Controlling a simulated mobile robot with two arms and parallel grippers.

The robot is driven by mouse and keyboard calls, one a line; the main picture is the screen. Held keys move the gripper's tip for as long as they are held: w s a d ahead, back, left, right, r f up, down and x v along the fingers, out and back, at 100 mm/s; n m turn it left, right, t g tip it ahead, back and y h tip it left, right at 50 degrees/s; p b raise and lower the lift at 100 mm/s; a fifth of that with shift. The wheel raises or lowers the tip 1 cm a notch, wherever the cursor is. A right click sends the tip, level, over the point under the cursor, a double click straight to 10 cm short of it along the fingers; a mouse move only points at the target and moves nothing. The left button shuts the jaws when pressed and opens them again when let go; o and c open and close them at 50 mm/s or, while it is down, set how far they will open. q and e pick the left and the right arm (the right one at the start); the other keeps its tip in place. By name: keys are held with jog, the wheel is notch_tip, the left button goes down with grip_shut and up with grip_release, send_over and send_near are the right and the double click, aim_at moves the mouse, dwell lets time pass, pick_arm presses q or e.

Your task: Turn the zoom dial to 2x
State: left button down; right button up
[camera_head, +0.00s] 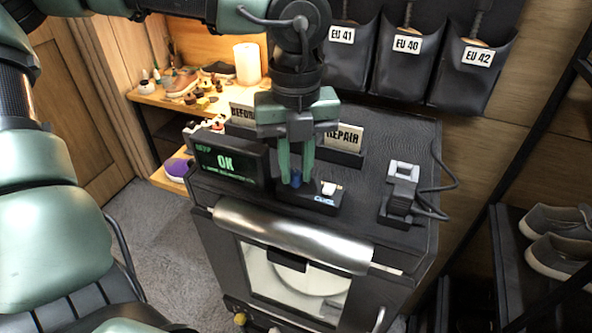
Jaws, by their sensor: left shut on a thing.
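My left gripper (296,176) points down over the black cabinet top, with its two green fingers shut on a small blue knob (296,181). The knob sits at the left part of a low black box (322,206) with a white piece and small lettering on it. The knob looks like the zoom dial, but no zoom mark is readable, and the fingers hide part of it. My right gripper is not in view.
A "REPAIR" card holder (344,142) stands just behind the gripper. A grey device (401,187) with a cable stands to the right. A rounded metal handle (292,238) runs along the cabinet's front. A shoe shelf (540,270) is at far right.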

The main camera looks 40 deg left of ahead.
aim_at(296, 172)
pick_arm(q)
jog(key=m+b, duration=0.2)
jog(key=b, duration=0.1)
jog(key=m+b, duration=0.1)
jog(key=m, duration=0.1)
jog(key=shift+f+b, duration=0.25)
jog(key=shift+b, duration=0.05)
jog(key=shift+r+m+b, duration=0.1)
jog(key=shift+m+b, duration=0.65)
jog(key=shift+m, duration=0.45)
jog(key=shift+r+m+b, duration=0.1)
jog(key=shift+m+b, duration=0.35)
jog(key=shift+m, duration=0.65)
jog(key=c, duration=1.3)
grip_release()
notch_tip(296, 172, up, 8)
jog(key=shift+f+b, duration=0.1)
jog(key=shift+b, duration=0.5)
